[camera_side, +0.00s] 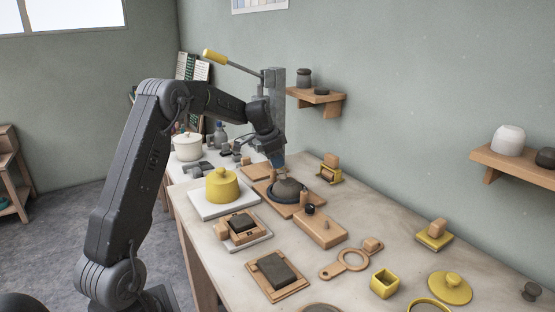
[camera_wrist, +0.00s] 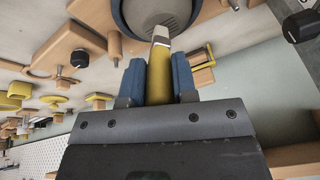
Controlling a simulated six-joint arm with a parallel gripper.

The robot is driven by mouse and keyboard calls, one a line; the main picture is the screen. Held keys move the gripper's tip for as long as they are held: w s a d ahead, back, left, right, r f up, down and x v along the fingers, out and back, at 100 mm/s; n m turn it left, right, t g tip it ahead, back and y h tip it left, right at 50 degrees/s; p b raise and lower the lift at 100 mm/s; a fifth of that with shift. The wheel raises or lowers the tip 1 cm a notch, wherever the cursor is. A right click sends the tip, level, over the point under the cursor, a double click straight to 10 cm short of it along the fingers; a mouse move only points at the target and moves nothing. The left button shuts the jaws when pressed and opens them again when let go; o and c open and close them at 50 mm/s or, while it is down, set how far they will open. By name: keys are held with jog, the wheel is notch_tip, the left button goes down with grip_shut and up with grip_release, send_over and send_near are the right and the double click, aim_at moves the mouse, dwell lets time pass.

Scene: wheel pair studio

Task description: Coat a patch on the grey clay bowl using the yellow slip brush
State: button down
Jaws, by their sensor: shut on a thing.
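The grey clay bowl (camera_side: 289,188) sits on a round blue disc on a wooden base near the middle of the bench. In the wrist view, the bowl (camera_wrist: 150,12) is cut off by the top edge, with the blue disc around it. My gripper (camera_side: 277,160) is just above the bowl's far side. In the wrist view, my gripper (camera_wrist: 158,82) has its blue fingers shut on the yellow handle of the slip brush (camera_wrist: 159,78). The brush's pale tip end points at the bowl and overlaps its edge in the picture; I cannot tell whether it touches.
A yellow lidded pot (camera_side: 222,187) on a white slab stands left of the bowl. A wooden block with a dark knob (camera_side: 310,209) is close in front. A grey post (camera_side: 303,78) with a yellow-handled lever rises behind my wrist.

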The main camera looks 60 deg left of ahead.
jog(key=shift+w, duration=0.15)
jog(key=shift+w, duration=0.8)
jog(key=shift+f, duration=0.6)
jog(key=shift+w, duration=0.1)
jog(key=shift+w, duration=0.8)
jog(key=shift+s+r, duration=0.15)
jog(key=shift+s, duration=1.7)
